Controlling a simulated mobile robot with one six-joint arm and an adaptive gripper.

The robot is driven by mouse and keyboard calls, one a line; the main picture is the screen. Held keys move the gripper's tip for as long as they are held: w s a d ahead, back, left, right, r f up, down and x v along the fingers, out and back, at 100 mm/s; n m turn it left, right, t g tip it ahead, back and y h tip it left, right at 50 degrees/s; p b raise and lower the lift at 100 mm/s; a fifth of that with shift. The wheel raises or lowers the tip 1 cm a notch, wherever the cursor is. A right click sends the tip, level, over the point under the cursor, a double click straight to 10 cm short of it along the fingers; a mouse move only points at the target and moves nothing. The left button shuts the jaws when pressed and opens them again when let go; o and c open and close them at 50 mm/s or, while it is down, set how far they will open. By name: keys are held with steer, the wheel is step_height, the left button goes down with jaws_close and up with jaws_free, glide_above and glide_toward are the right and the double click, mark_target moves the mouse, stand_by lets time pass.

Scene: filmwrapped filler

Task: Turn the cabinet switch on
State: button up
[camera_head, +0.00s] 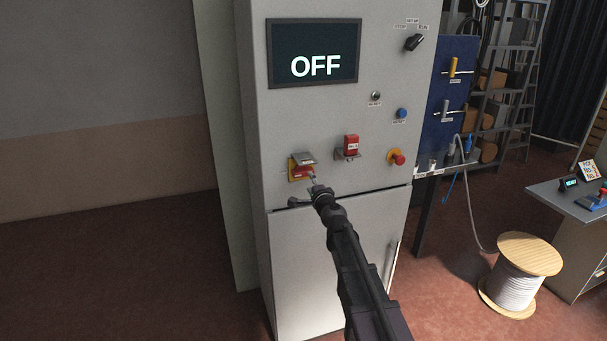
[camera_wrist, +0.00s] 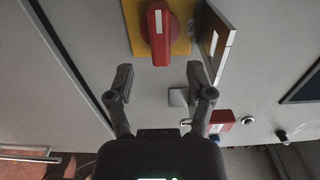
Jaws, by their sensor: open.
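The cabinet (camera_head: 330,115) is tall and light grey, and its screen (camera_head: 314,53) reads OFF. The switch (camera_head: 302,171) has a red handle on a yellow plate, low on the upper front. In the wrist view the red handle (camera_wrist: 158,32) lies beyond the fingertips, in line with the gap between them. A grey flap (camera_head: 303,158) stands out from the panel just above the switch; it also shows beside the yellow plate in the wrist view (camera_wrist: 216,42). My gripper (camera_head: 314,181) is open and empty, close below and right of the switch, partly overlapping it in the head view.
A cable spool (camera_head: 527,262) stands on the floor at right. The floor at left is clear.

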mark_target(305, 175)
steer(key=x, duration=0.7)
steer(key=shift+w+a, duration=0.1)
steer(key=shift+w, duration=0.15)
jaws_close()
